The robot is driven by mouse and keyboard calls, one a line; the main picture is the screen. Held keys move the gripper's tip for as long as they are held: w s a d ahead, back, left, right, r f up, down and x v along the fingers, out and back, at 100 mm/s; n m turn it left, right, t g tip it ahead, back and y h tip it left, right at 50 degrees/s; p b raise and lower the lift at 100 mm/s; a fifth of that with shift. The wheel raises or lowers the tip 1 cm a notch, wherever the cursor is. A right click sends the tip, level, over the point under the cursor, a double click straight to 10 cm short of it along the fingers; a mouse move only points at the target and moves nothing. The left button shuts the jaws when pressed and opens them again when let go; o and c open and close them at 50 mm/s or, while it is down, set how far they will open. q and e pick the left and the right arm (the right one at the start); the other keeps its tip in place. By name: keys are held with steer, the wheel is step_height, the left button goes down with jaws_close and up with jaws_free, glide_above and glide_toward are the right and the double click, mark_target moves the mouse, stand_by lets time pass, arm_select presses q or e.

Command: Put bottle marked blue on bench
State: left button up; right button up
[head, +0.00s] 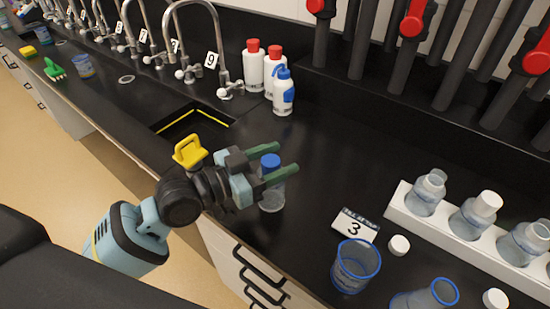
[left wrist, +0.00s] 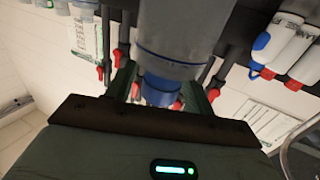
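A clear bottle with a blue cap (head: 270,162) stands upright on the black bench (head: 315,150), near its front edge. My left gripper (head: 282,160) reaches in from the left, with its two green fingers on either side of the cap. In the left wrist view the blue cap (left wrist: 162,91) and grey bottle body appear upside down between the fingers (left wrist: 165,92). Slim gaps seem to show beside the cap, so the fingers look open around it. Part of the bottle's neck is hidden by a finger. My right gripper is not in view.
A sink (head: 190,127) with a yellow-handled item (head: 190,150) lies left. Wash bottles (head: 284,95) stand behind.

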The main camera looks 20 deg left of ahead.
arm_select(q)
steer(key=shift+r, duration=0.2)
steer(key=b+v, duration=0.1)
steer(key=v, duration=1.1)
steer(key=shift+b, duration=0.4)
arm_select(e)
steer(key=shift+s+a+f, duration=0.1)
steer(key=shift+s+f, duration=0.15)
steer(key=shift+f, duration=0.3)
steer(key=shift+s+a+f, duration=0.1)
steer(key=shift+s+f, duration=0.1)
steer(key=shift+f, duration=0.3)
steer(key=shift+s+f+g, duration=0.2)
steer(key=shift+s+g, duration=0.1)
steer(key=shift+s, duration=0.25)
